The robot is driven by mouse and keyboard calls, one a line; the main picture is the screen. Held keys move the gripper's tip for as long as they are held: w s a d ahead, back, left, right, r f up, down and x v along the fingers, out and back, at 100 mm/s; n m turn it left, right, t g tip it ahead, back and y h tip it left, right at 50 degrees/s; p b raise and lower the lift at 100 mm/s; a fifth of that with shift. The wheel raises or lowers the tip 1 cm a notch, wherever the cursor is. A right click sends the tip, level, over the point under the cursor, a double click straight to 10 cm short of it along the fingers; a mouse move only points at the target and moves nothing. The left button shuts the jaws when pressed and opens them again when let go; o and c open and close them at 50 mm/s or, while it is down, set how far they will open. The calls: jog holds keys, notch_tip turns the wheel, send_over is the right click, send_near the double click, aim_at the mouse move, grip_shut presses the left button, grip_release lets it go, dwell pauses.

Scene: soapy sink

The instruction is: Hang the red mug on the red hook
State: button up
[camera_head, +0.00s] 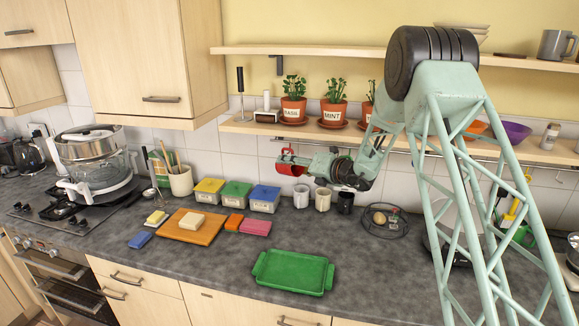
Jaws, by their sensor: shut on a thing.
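The red mug (289,164) is up in the air in front of the tiled wall, just under the lower shelf. My gripper (306,164) reaches it from the right and is shut on it. The mug looks tipped on its side, but it is small, and its handle is hard to make out. A hanging rail (335,143) runs along the wall under the lower shelf, close behind and above the mug. I cannot pick out the red hook. I cannot tell whether the mug touches the rail or any hook.
Potted herbs stand on the lower shelf (240,127) above. Several cups, including a white mug (301,195) and a black mug (345,202), stand below on the counter. A wire basket (385,220) and a green tray (293,272) are nearby. The front counter has free room.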

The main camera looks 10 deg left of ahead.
jog(key=o, duration=1.1)
jog(key=shift+s, duration=0.1)
jog(key=shift+v, duration=5.95)
